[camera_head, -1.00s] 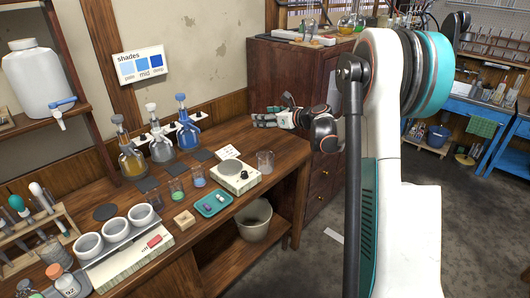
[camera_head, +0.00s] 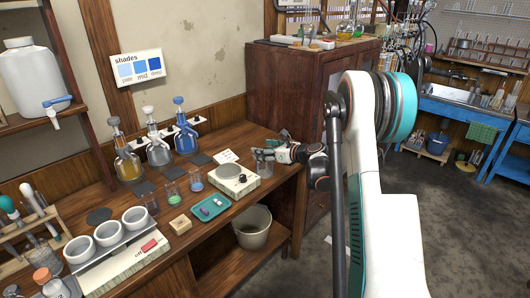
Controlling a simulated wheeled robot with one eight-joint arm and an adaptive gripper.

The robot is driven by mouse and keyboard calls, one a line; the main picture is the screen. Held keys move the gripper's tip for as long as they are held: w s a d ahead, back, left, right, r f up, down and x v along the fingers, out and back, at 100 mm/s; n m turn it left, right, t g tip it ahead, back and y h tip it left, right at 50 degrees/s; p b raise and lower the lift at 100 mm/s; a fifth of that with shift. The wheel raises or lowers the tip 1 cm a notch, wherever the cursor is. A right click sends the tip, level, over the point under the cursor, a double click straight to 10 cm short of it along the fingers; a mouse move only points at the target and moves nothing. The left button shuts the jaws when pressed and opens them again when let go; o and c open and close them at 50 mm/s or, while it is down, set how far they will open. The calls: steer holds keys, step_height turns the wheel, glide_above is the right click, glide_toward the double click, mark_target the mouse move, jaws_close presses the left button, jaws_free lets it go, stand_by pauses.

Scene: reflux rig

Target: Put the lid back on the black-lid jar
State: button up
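A flat black disc (camera_head: 99,215) lies on the wooden bench behind the three white cups; I cannot tell if it is the lid or a mat. At the bottom left edge stand a jar with an orange-brown top (camera_head: 50,284) and a small dark-topped item (camera_head: 12,291), cut off by the frame. I cannot clearly make out a black-lid jar. My gripper (camera_head: 263,152) is at the bench's right end, pointing left, overlapping the rim of a clear beaker (camera_head: 265,168). Its fingers are too small to tell whether they are open or touch the beaker.
A white device (camera_head: 232,182) and a teal tray (camera_head: 211,207) are left of the beaker. Stoppered flasks (camera_head: 158,153) line the back wall. White cups (camera_head: 108,233) and a tube rack (camera_head: 25,243) fill the left. A bin (camera_head: 252,228) sits on the lower shelf.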

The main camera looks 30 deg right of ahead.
steer(key=shift+f+b, duration=0.35)
steer(key=shift+f, duration=0.25)
steer(key=o, duration=1.1)
steer(key=shift+r, duration=0.2)
steer(key=shift+r, duration=0.3)
steer(key=p+v, duration=0.3)
steer(key=v, duration=0.9)
steer(key=shift+r, duration=0.25)
